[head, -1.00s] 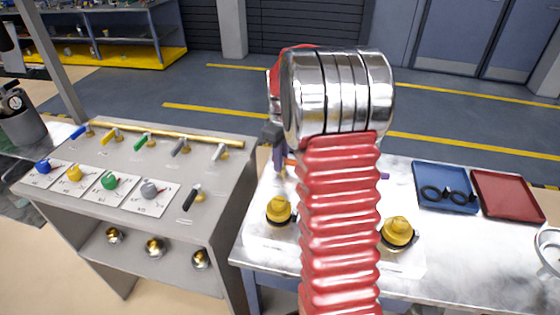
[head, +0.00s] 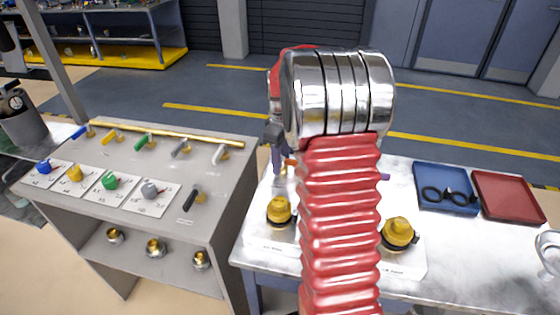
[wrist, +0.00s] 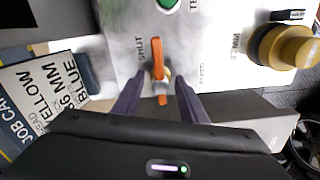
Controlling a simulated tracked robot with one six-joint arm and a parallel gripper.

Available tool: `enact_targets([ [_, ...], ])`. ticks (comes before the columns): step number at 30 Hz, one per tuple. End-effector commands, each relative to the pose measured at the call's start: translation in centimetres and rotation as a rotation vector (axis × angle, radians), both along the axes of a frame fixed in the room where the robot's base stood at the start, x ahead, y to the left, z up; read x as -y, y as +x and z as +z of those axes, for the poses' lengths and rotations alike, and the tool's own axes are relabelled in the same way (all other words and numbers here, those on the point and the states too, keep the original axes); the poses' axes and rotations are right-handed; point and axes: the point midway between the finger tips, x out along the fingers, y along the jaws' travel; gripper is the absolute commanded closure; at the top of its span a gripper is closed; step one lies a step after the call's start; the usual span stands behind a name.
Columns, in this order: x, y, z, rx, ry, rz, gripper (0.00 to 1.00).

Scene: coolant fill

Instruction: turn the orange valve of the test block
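The test block shows in the wrist view as a pale metal face (wrist: 215,60) with printed labels, one reading SHUT. Its orange valve handle (wrist: 158,45) points up the picture beside that label. My gripper (wrist: 158,82) is open, with one dark purple finger on each side of the handle's lower end. I see a gap on both sides, and cannot tell any contact. In the head view my gripper (head: 278,155) is partly hidden behind my red arm, and only a bit of the orange handle (head: 291,162) shows.
Yellow caps (head: 279,211) stand on the bench either side of my arm; one yellow fitting (wrist: 290,46) is right of the valve. A job card (wrist: 40,95) lies left. Blue (head: 444,187) and red (head: 507,195) trays are at right. A grey valve stand (head: 150,215) is left.

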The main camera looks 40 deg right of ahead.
Motion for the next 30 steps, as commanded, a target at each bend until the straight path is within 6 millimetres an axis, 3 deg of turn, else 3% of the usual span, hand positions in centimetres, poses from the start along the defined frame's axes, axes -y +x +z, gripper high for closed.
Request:
enact_targets([
  [11,0.0,-0.1,0.9,-0.002,0.000,-0.001,0.62],
  [30,0.0,0.0,11.2,0.000,-0.001,0.000,0.62],
])
